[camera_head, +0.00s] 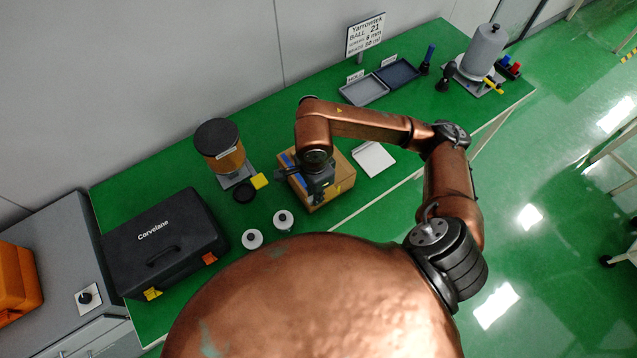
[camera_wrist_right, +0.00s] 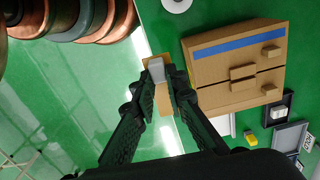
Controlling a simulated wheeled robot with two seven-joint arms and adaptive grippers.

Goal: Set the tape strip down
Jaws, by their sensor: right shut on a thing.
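My right gripper (camera_wrist_right: 162,82) is shut on a small tan strip (camera_wrist_right: 165,107) with a grey piece at its far end, which looks like the tape strip. The strip is near the green table's edge in the wrist view. In the head view my right gripper (camera_head: 318,190) is over the cardboard-brown box (camera_head: 341,163), and the held strip cannot be made out there. The box also shows in the wrist view (camera_wrist_right: 225,72), right of the fingers, with a blue band on it. My left gripper is not in view.
Bare table shows behind my arm.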

